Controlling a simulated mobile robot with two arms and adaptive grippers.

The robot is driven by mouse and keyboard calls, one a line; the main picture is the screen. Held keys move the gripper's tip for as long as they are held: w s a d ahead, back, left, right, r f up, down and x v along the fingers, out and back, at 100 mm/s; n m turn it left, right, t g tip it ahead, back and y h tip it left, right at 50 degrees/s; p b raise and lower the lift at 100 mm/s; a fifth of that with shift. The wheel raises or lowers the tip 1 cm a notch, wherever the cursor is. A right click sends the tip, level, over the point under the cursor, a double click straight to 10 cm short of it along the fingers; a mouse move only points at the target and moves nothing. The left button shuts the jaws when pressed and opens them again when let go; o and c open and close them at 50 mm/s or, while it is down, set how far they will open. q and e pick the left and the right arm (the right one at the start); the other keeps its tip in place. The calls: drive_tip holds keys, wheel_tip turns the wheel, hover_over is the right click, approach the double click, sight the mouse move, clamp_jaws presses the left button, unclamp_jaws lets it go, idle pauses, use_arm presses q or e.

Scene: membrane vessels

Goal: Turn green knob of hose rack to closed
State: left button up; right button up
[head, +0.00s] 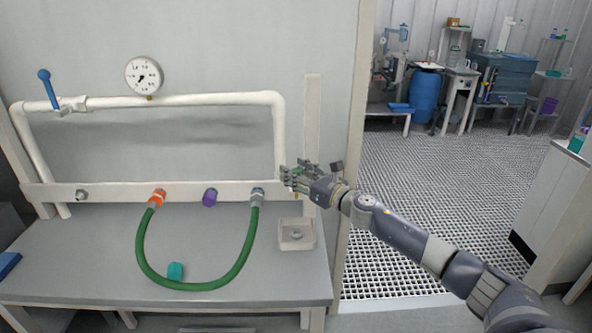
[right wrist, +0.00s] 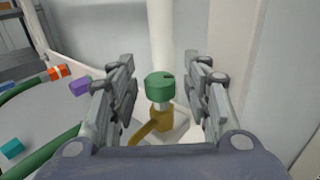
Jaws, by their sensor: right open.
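The green knob (right wrist: 160,86) sits on a brass valve body (right wrist: 162,118) in the right wrist view, in front of a white pipe. My right gripper (right wrist: 160,92) is open, with one finger on each side of the knob and visible gaps between them and it. In the head view my right gripper (head: 295,178) is at the right end of the white hose rack (head: 120,190) and mostly hides the knob. My left gripper is not in view.
A green hose (head: 190,286) loops from the orange coupling (head: 157,198) to a grey one. A purple coupling (head: 210,197) sits between. A small white tray (head: 284,235) is below my right gripper. A blue-handled valve (head: 48,88) and gauge (head: 144,75) are at upper left.

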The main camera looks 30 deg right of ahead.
drive_tip(key=shift+w, duration=0.1)
drive_tip(key=shift+c, duration=0.4)
clamp_jaws()
